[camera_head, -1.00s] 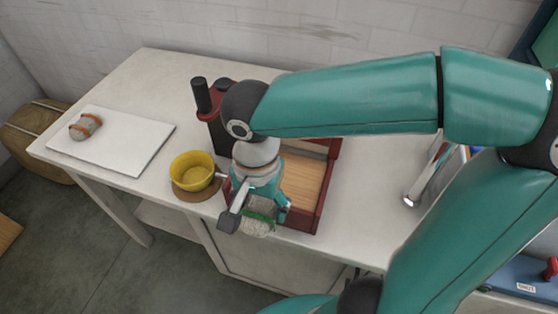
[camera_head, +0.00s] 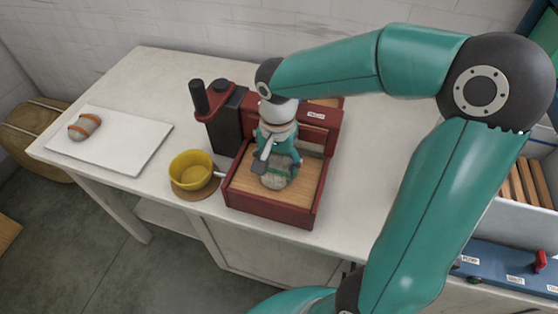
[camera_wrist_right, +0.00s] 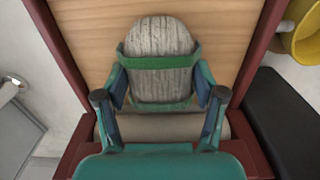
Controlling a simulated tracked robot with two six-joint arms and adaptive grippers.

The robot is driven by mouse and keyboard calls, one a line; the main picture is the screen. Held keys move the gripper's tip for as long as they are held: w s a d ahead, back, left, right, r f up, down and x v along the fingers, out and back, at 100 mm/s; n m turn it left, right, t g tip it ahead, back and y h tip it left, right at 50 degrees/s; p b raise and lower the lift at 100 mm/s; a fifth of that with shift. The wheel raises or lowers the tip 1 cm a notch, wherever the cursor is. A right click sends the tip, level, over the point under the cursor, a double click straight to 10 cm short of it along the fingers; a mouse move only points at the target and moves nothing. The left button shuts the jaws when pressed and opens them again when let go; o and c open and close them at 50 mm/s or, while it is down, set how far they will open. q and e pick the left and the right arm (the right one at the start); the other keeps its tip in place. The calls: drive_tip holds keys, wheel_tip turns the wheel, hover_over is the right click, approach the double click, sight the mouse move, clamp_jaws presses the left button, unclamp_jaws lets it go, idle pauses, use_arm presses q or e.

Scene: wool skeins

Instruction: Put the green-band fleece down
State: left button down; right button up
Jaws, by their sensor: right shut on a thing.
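The green-band fleece (camera_head: 277,176) is a pale grey skein with a green band. It also fills the middle of the right wrist view (camera_wrist_right: 159,82). My right gripper (camera_head: 275,160) is shut on it, with one finger at each side of the band; the fingers also show in the wrist view (camera_wrist_right: 160,92). The fleece is over the wooden floor of a red-walled tray (camera_head: 268,212); I cannot tell whether it touches the wood. My left gripper is not in view.
A yellow bowl (camera_head: 192,171) stands on a brown round mat just left of the tray. A dark machine with a red top (camera_head: 222,118) stands behind it. An orange-band skein (camera_head: 84,127) lies on a white board (camera_head: 112,145) at the far left. A slatted rack (camera_head: 527,185) is at the right.

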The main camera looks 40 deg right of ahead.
sight(278, 163)
drive_tip(key=shift+f, duration=0.2)
drive_tip(key=o, duration=1)
drive_tip(key=shift+r, duration=0.1)
drive_tip(key=shift+r, duration=0.2)
wheel_tip(278, 163, up, 12)
drive_tip(key=shift+f+p, duration=0.1)
drive_tip(key=shift+p, duration=0.4)
